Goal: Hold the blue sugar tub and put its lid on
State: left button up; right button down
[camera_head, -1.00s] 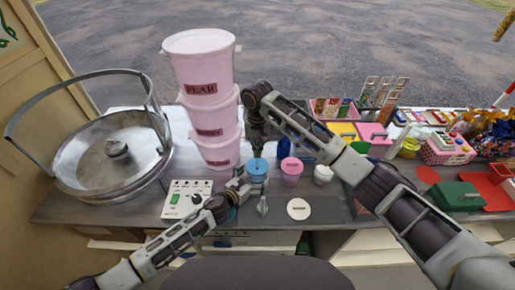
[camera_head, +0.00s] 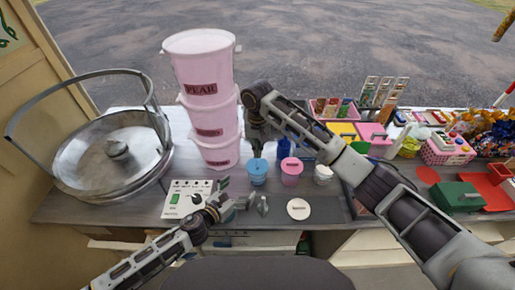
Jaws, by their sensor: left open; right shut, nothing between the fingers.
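The blue sugar tub (camera_head: 258,175) stands upright on the counter in the middle of the head view. Its top looks blue; at this size I cannot tell a seated lid from the tub's own rim. My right gripper (camera_head: 257,152) is shut and empty, pointing down just above the tub's top. My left gripper (camera_head: 228,198) is open, to the lower left of the tub and apart from it. No separate blue lid can be made out clearly.
A pink tub (camera_head: 291,173) and a white tub (camera_head: 323,175) stand to the right. A round pale disc (camera_head: 298,209) and a small grey scoop (camera_head: 262,205) lie in front. A control box (camera_head: 187,198) and tall stacked pink buckets (camera_head: 208,118) are at left.

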pick_arm(q)
jog(key=shift+s+a+r, duration=0.2)
jog(key=shift+s+a, duration=0.1)
jog(key=shift+s, duration=0.2)
dwell(0.5)
